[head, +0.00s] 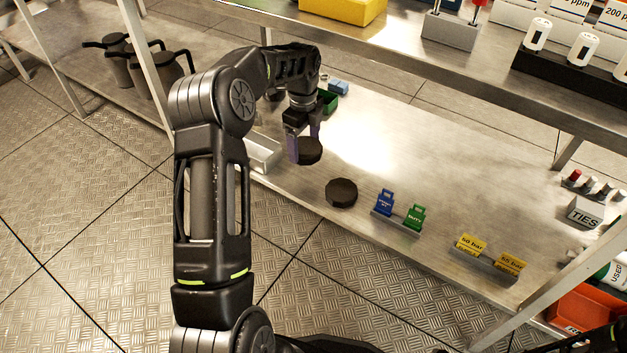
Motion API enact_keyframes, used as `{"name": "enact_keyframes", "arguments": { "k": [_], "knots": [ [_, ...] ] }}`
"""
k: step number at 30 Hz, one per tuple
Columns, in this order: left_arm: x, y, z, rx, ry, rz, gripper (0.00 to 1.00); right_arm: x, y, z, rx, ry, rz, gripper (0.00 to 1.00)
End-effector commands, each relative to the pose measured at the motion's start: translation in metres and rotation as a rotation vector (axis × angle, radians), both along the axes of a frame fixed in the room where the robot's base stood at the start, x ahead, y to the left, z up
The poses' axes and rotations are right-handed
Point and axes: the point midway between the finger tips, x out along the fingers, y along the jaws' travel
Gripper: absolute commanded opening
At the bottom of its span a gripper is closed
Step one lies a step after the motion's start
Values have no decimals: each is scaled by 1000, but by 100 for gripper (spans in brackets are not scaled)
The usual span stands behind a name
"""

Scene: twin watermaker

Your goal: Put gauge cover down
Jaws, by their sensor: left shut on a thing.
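My left gripper (304,148) reaches over the lower metal shelf with its fingers pointing down. It is shut on a dark round gauge cover (310,151), which shows just at the fingertips. I cannot tell whether the cover touches the shelf. A second dark round cover (341,192) lies on the shelf near its front edge, a little nearer and to the right. My right gripper is not in view.
Blue and green tags (398,226) stand in a holder right of the lying cover. Yellow pressure tags (487,262) stand further right. A white tray (264,152) is left of the gripper. The shelf's middle (420,160) is clear. An upper shelf (400,50) overhangs the back.

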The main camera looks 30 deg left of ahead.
Motion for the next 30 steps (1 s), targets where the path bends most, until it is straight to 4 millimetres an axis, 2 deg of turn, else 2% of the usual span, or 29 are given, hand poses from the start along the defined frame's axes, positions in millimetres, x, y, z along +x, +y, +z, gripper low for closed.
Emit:
{"name": "enact_keyframes", "arguments": {
  "k": [7, 16, 26, 30],
  "knots": [
    [0, -1, -4, -1, 0, -3, 31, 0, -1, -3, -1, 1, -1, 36],
    [1, -1, -48, -1, -1, -3, 31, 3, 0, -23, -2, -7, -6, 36],
    [1, -1, -50, -1, -1, -4, 31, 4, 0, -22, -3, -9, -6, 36],
    [0, -1, -64, -1, -1, -4, 31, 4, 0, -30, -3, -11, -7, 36]
  ]
}}
